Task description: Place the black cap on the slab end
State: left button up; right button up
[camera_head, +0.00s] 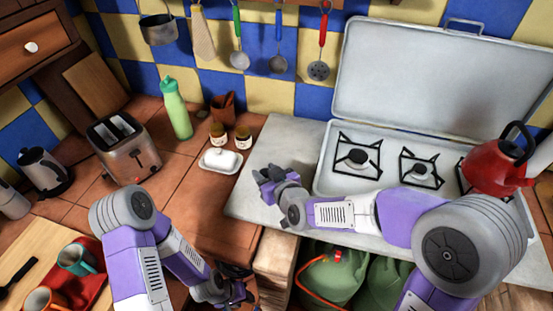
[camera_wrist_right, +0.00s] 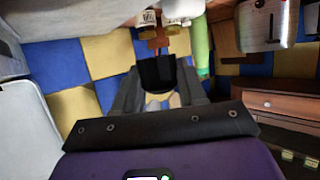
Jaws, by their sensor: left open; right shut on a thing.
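The black cap (camera_wrist_right: 157,72) is between the fingers of my right gripper (camera_wrist_right: 157,88) in the right wrist view. In the head view my right gripper (camera_head: 268,176) is over the left end of the pale grey slab (camera_head: 270,140); the cap cannot be told apart from the dark fingers there. I cannot tell whether the cap touches the slab. My left gripper (camera_head: 238,288) is open, low at the front edge of the tiled counter, partly dark and hard to make out.
A stove (camera_head: 335,180) with a raised lid and a red kettle (camera_head: 490,172) stand right on the slab. A butter dish (camera_head: 220,160), two jars (camera_head: 242,137), a green bottle (camera_head: 176,110) and a toaster (camera_head: 127,150) stand left. The slab's front left is clear.

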jog(key=f, duration=0.2)
jog(key=f+b, duration=0.1)
jog(key=f, duration=0.2)
jog(key=shift+s+f+b, duration=0.25)
jog(key=shift+f+b, duration=0.1)
jog(key=shift+b, duration=0.05)
jog(key=shift+w+f+b, duration=0.1)
jog(key=shift+f+b, duration=0.5)
jog(key=shift+f, duration=1.3)
jog(key=o, duration=1)
jog(key=shift+f, duration=0.1)
